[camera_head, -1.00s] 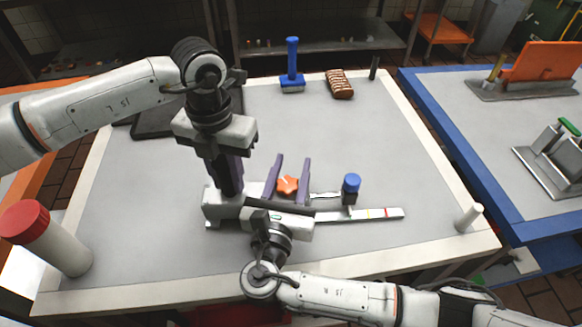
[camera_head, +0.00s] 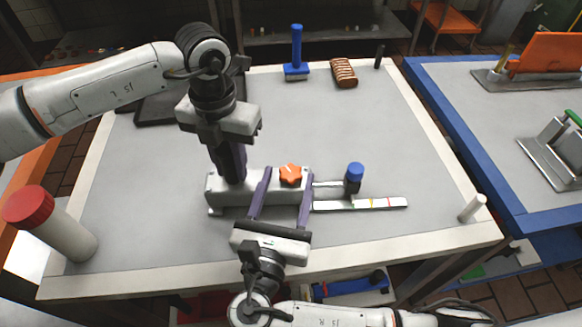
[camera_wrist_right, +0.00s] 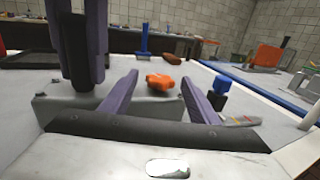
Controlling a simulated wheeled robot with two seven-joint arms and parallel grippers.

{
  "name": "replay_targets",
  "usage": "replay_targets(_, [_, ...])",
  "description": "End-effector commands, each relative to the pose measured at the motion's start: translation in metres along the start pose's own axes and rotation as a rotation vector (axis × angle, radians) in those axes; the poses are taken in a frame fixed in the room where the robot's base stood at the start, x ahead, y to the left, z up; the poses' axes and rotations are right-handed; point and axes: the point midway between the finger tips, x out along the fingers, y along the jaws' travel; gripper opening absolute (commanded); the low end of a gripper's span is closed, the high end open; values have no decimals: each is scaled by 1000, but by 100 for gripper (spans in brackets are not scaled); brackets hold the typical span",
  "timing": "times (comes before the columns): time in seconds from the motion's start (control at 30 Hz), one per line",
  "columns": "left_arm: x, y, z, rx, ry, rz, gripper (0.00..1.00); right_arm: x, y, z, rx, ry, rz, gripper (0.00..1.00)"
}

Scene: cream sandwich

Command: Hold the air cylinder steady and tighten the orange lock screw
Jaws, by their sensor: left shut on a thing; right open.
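The air cylinder (camera_head: 283,197) is a grey block lying on the table. The orange lock screw (camera_head: 290,174) is a star-shaped knob on its top; it also shows in the right wrist view (camera_wrist_right: 160,82). A rod runs right from the block to a blue-capped black piece (camera_head: 353,181) above a marked white scale strip (camera_head: 370,204). My left gripper (camera_head: 235,180) points down and is shut on the left part of the cylinder; its fingertips are partly hidden. My right gripper (camera_head: 282,190) is open, at the cylinder's near side, its purple fingers apart on either side of the screw, not touching it.
A blue-handled brush (camera_head: 297,58), a brown striped item (camera_head: 343,73) and a dark tray (camera_head: 165,108) are at the back.

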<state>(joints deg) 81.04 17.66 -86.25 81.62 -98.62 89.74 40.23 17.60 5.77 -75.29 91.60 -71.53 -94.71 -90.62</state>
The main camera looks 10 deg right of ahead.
Motion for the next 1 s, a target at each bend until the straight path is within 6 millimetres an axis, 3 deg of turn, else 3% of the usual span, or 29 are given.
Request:
replay_targets(0.33, [0, -1, 0, 1, -1, -2, 0, -6, 0, 0, 0, -1, -1, 55])
replay_targets(0.47, [0, -1, 0, 1, 0, -2, 0, 3, 0, 6, 9, -23, 3, 55])
replay_targets(0.57, [0, -1, 0, 1, 0, -2, 0, 30, 2, 28, 34, -99, 22, 55])
replay_targets(0.73, [0, -1, 0, 1, 0, -2, 0, 113, 8, 102, 53, -337, 122, 55])
replay_targets(0.9, [0, -1, 0, 1, 0, -2, 0, 200, 29, 164, -62, -469, 309, 55])
replay_targets(0.97, [0, -1, 0, 1, 0, -2, 0, 221, 40, 182, -109, -486, 385, 55])
replay_targets(1.0, [0, -1, 0, 1, 0, -2, 0, 223, 55, 185, -140, -484, 453, 55])
